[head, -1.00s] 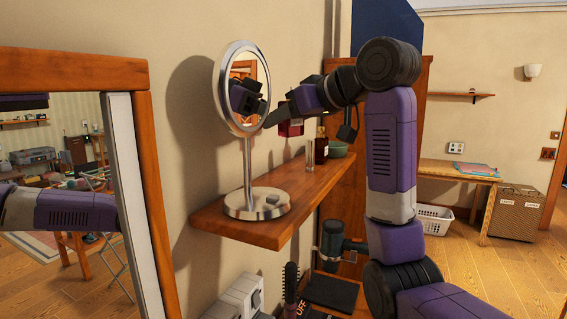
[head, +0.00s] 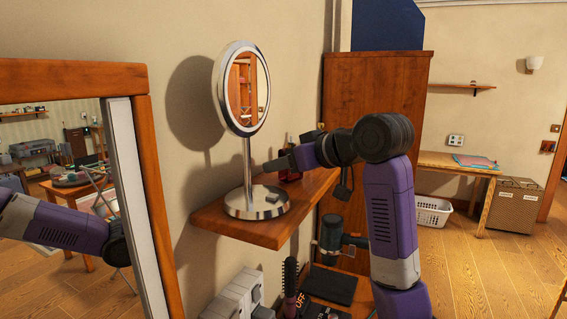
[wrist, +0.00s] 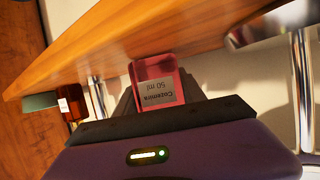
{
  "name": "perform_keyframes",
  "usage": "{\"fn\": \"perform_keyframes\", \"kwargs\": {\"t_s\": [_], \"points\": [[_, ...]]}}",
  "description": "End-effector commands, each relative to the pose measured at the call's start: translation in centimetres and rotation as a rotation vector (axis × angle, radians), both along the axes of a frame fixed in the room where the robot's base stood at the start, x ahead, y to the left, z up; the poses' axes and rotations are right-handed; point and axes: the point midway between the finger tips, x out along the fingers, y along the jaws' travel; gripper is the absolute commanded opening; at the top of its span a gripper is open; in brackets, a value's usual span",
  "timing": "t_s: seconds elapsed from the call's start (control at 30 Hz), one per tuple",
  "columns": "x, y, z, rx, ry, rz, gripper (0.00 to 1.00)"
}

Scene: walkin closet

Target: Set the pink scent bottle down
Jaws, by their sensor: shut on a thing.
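My gripper (head: 280,165) is shut on the pink scent bottle (head: 290,175), low over the wooden wall shelf (head: 318,188) and just right of the mirror stand. In the head view the gripper hides most of the bottle. In the wrist view the pink bottle (wrist: 153,69), with a pale label that reads upside down, sits between the dark fingers (wrist: 158,100). Its far end overlaps the shelf (wrist: 190,35). I cannot tell whether it touches the shelf.
A round mirror on a chrome stand (head: 256,202) fills the shelf's near end, close to the gripper. A hair brush (head: 290,275) is below.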

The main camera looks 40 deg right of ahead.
Motion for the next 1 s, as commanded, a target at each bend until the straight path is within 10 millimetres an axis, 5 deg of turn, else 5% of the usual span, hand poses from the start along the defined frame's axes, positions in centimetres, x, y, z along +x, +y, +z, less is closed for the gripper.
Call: {"fn": "perform_keyframes", "kwargs": {"t_s": [0.17, 0.2, 0.3, 0.7, 1.0], "points": [[0.0, 0.0, -0.2, 0.001, -0.001, 0.0, 0.0], [0.0, 0.0, -0.3, 0.001, 0.001, 0.0, 0.49], [0.0, 0.0, -0.2, 0.001, 0.001, 0.0, 0.69], [-0.1, 0.0, 0.1, 0.0, -0.001, 0.0, 0.69], [-4.8, 0.2, 1.8, -0.003, -0.005, -0.002, 0.69]]}}
